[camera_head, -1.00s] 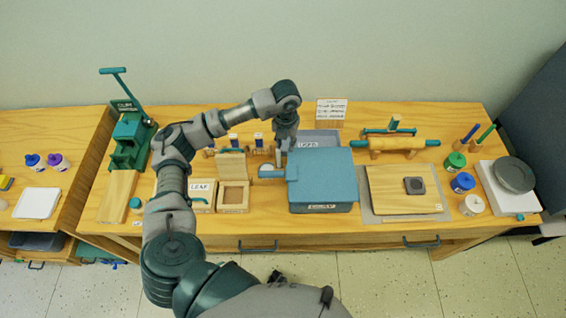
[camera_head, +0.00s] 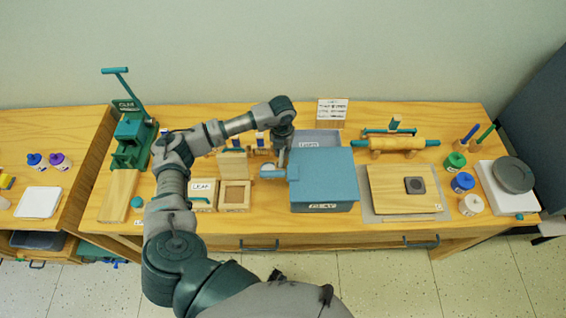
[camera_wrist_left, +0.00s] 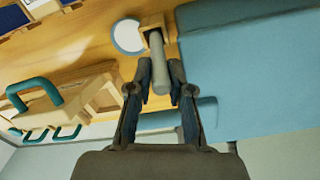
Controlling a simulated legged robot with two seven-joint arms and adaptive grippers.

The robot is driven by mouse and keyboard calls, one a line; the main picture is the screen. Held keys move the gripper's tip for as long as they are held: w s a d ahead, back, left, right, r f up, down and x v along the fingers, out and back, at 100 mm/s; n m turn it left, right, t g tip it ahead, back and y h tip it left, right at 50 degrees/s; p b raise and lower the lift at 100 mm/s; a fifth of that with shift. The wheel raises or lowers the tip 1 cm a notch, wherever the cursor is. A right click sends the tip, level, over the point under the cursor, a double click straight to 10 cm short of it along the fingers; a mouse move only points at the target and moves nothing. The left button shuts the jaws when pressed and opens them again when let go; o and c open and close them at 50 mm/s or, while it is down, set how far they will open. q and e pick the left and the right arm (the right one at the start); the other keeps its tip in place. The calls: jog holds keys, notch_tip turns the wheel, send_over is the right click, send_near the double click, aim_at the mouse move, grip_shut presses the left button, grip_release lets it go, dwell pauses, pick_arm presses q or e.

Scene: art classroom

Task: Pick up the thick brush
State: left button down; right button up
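In the left wrist view, a thick grey rounded handle (camera_wrist_left: 159,80), which looks like the thick brush, stands in a small wooden holder (camera_wrist_left: 151,24). Its end points towards the camera. My left gripper (camera_wrist_left: 160,74) is open, with one finger on each side of the handle; a firm grip does not show. In the head view, my left gripper (camera_head: 281,157) hangs over the middle of the table, just left of the blue lidded box, and largely hides the brush. My right gripper is not in view.
The blue lidded box (camera_head: 325,180) stands close to the gripper's right. Wooden boxes (camera_head: 235,195) stand to its left and front. A grey tray (camera_head: 318,138) lies behind the blue box. A rolling pin (camera_head: 402,143) and a wooden board (camera_head: 390,180) are farther right.

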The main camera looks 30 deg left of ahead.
pick_arm(q)
jog(key=shift+a+f, duration=0.25)
jog(key=shift+a, duration=0.6)
jog(key=shift+d+r, duration=0.2)
jog(key=r, duration=0.4)
jog(key=shift+w+d+r, duration=0.15)
jog(key=shift+d+r, duration=0.2)
jog(key=shift+d, duration=0.05)
jog(key=shift+a+r, duration=0.15)
jog(key=shift+r, duration=2.45)
jog(key=shift+a, duration=0.25)
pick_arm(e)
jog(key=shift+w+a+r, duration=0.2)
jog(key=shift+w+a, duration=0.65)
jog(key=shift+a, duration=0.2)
